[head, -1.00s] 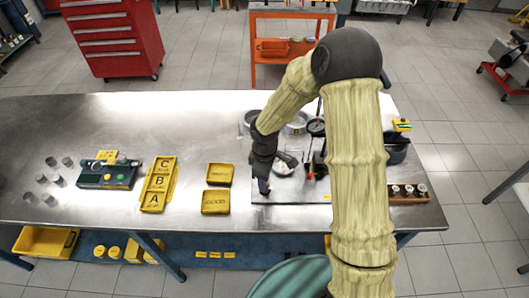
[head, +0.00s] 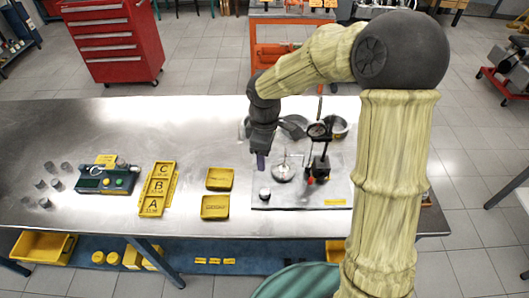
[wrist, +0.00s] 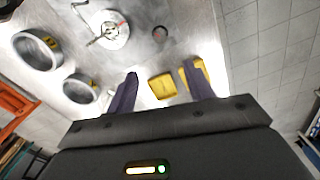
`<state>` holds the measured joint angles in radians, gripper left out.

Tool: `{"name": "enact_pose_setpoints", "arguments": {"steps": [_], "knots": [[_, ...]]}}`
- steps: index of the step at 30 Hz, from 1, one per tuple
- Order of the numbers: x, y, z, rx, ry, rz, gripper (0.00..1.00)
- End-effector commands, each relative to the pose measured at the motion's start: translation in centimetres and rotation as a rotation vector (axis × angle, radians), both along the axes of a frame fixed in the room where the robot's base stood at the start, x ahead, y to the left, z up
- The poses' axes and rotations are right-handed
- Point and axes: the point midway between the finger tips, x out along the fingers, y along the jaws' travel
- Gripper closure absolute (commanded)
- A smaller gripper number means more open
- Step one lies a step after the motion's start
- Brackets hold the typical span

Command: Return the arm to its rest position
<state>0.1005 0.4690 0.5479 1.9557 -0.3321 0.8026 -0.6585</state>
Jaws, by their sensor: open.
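My gripper (head: 261,160) hangs above the steel workbench (head: 110,122), near the left edge of a grey plate. In the wrist view my gripper (wrist: 160,90) has its two dark fingers spread apart, with nothing between them but the bench and yellow trays farther off. My arm rises from the front right, bends at a large dark elbow and reaches left and down to the gripper. The gripper appears raised clear of the bench.
A grey plate (head: 330,196) holds a dial gauge stand (head: 320,165). Two yellow trays (head: 215,207), a tray marked A, B, C (head: 157,188) and a scale-like device (head: 106,178) lie left. A red tool cabinet (head: 112,40) and orange cart (head: 270,55) stand behind.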

Motion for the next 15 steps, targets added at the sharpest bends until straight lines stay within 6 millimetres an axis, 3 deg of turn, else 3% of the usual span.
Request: {"name": "enact_pose_setpoints", "arguments": {"steps": [10, 15], "knots": [[-0.3, -0.4, 0.0, -0.003, -0.002, -0.023, 0.48], [-2.4, -3.1, 0.2, -0.010, -0.032, -0.231, 0.48]]}}
